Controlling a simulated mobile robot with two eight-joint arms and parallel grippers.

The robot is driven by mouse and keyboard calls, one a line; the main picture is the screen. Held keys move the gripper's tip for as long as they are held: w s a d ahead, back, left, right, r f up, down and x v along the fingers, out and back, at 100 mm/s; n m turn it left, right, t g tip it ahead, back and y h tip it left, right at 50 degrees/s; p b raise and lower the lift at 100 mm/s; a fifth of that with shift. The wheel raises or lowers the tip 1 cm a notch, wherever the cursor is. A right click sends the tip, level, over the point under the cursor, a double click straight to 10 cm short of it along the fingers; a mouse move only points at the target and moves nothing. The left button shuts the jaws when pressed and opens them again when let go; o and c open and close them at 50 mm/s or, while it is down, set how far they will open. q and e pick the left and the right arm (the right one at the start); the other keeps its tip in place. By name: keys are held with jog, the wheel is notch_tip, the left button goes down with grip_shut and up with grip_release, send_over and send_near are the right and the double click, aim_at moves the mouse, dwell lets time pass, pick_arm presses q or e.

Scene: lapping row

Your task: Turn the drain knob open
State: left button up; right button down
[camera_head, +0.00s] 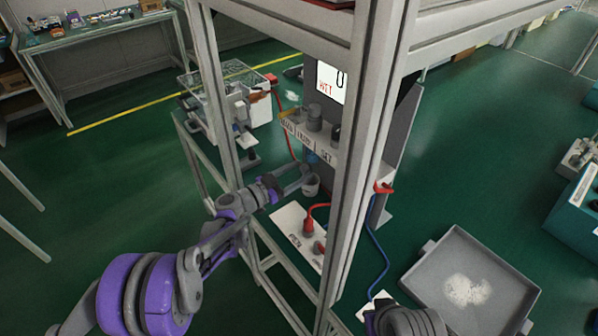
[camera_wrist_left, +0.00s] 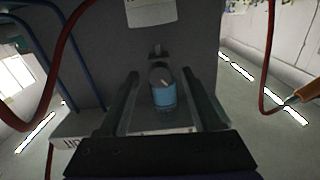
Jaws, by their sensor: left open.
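The likely drain knob is a small blue-and-dark round knob (camera_wrist_left: 163,96) on a grey upright face in the left wrist view. In the head view, a small blue part (camera_head: 312,158) shows under the labelled shelf, partly hidden by my gripper. My left gripper (camera_head: 304,176) reaches in from the left, between the frame posts. In the left wrist view its two dark fingers (camera_wrist_left: 160,100) are apart, one on each side of the knob. Contact with the knob cannot be told.
A shelf (camera_head: 310,146) carries labels and dark round parts. Red plugs (camera_head: 310,228) and a blue cable (camera_head: 378,255) are close by. A grey tray (camera_head: 440,270) lies lower right.

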pick_arm(q)
jog(key=shift+w+d, duration=0.1)
jog(key=shift+c, duration=0.4)
grip_shut()
jog(key=n, duration=0.3)
jog(key=shift+n+b, duration=0.3)
jog(key=shift+b, duration=0.1)
pick_arm(e)
jog(key=shift+f, duration=0.45)
pick_arm(q)
jog(key=shift+n+b, duration=0.3)
jog(key=shift+n, duration=1.2)
pick_arm(e)
jog(key=shift+f, duration=0.3)
